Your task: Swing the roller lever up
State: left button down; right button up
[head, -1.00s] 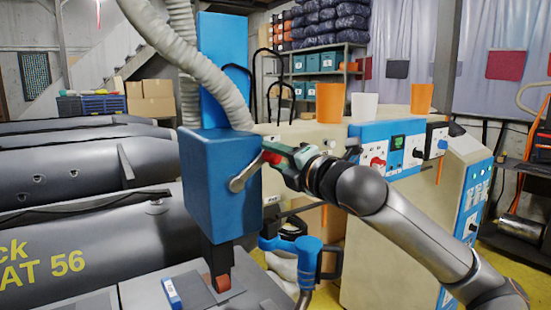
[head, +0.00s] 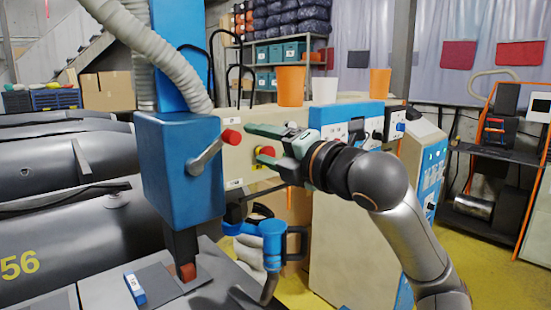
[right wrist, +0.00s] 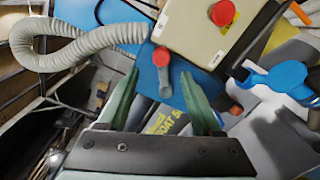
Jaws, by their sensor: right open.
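The roller lever (head: 207,156) is a silver arm with a red knob on the side of a blue machine head (head: 180,180). It slants up and to the right from its pivot. My right gripper (head: 256,146) is open and empty, a short way right of the red knob and apart from it. In the right wrist view, the lever (right wrist: 165,82) and its red knob appear between the two open fingers (right wrist: 159,88), beyond their tips. The dark roller mount with a reddish roller (head: 187,271) is below the blue head. My left gripper is not in view.
A beige control box with a red button (head: 267,151) is right behind my gripper. Grey hoses (head: 150,45) hang above the head. Dark inflatable tubes (head: 75,215) fill the left. Yellow floor (head: 480,260) is clear at right.

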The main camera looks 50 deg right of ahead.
pick_arm(q)
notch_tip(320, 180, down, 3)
jog(key=shift+b, duration=1)
pick_arm(e)
jog(key=v, duration=0.3)
jog(key=shift+s+a, duration=0.1)
jog(key=shift+s, duration=0.3)
